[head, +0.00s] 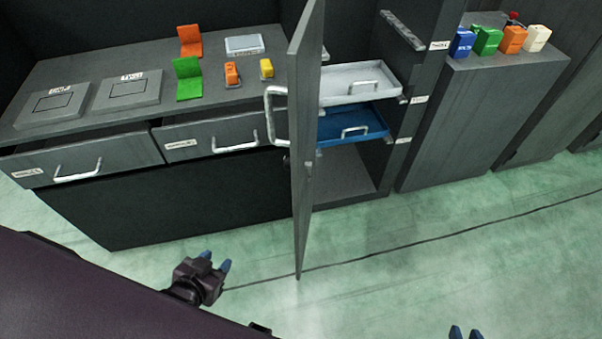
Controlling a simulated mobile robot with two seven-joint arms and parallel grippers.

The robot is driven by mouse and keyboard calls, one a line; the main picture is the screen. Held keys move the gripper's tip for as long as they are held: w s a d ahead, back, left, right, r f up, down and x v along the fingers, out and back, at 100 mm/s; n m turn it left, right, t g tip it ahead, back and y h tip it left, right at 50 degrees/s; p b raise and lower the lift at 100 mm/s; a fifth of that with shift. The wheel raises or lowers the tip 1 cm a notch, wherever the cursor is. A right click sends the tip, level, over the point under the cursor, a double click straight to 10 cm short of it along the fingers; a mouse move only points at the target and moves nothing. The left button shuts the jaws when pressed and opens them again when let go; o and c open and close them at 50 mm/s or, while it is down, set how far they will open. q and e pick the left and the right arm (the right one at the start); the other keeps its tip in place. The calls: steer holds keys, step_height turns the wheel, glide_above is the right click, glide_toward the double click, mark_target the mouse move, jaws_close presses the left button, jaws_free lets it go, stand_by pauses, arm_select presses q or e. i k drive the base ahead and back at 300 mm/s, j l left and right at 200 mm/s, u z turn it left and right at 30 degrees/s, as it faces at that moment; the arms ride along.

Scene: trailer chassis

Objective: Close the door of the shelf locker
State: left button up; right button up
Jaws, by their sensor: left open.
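The shelf locker (378,190) stands right of centre, its inside showing a white tray (355,72) above a blue tray (372,118). Its grey door (305,150) stands open, swung out toward me and seen nearly edge-on. A white door handle (270,115) sticks out from its left face. My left gripper (216,260) is open and empty, low over the floor, left of the door's lower part and apart from it. My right gripper (465,332) shows only its blue fingertips at the bottom edge, apart from each other, right of the door with nothing visible between them.
A grey workbench (235,103) with two slightly open drawers (90,162) stands left of the door. Orange and green holders and small boxes lie on it. A grey cabinet (465,125) with several coloured containers stands to the right. The green floor in front is clear.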

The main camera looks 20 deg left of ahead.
mark_target(304, 51)
steer(key=i+j+z, duration=0.15)
steer(key=j, duration=0.25)
steer(key=j+z, duration=0.2)
steer(key=j, duration=0.25)
steer(key=i+j, duration=0.2)
steer(key=j, duration=0.2)
steer(key=i+j+z, duration=0.1)
steer(key=j, duration=0.3)
steer(key=k+j+z, duration=0.1)
steer(key=j+z, duration=0.2)
steer(key=k+j+z, duration=0.3)
steer(key=j+z, duration=0.3)
steer(key=k, duration=0.05)
